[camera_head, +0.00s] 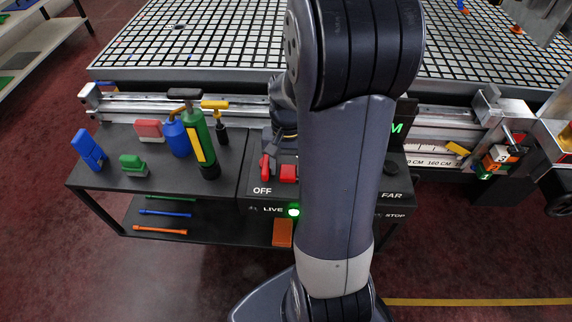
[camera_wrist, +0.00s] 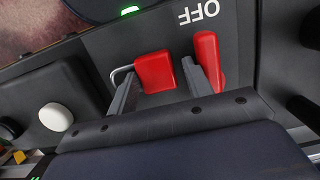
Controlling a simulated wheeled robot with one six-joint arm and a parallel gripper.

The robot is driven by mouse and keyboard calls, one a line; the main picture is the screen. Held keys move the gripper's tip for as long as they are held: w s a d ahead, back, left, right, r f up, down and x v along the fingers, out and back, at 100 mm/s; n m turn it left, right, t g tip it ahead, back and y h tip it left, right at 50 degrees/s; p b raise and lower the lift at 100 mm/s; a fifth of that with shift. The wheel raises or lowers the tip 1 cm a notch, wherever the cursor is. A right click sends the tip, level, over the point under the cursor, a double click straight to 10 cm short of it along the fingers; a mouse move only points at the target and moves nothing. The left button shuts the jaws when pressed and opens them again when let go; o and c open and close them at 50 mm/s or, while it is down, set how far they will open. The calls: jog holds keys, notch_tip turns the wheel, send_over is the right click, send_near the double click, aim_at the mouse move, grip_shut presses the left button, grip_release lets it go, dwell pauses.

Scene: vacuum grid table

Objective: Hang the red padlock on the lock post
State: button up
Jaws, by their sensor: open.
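The red padlock (camera_wrist: 155,72) lies on the dark panel top near the OFF label in the wrist view, its metal shackle (camera_wrist: 121,76) towards the left. In the head view the padlock (camera_head: 288,173) shows beside my arm. My gripper (camera_wrist: 159,75) is open, one finger on each side of the padlock body; I cannot tell whether they touch it. A red lever (camera_wrist: 208,60) stands just right of the right finger, close to it; it also shows in the head view (camera_head: 265,168). I cannot make out the lock post. My arm hides much of the panel.
Left of the panel stand a green cylinder (camera_head: 200,145), a blue bottle (camera_head: 177,138) and several small blocks. A black raised block with a white knob (camera_wrist: 56,117) is left of my gripper in the wrist view. The grid table (camera_head: 200,45) lies behind.

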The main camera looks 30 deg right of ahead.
notch_tip(320, 180, up, 11)
jog(key=w+d+p, duration=0.1)
jog(key=p, duration=0.1)
jog(key=shift+w, duration=0.15)
jog(key=shift+f, duration=0.25)
jog(key=f, duration=0.4)
jog(key=s+f+b, duration=0.1)
jog(key=f, duration=0.2)
jog(key=shift+a, duration=0.2)
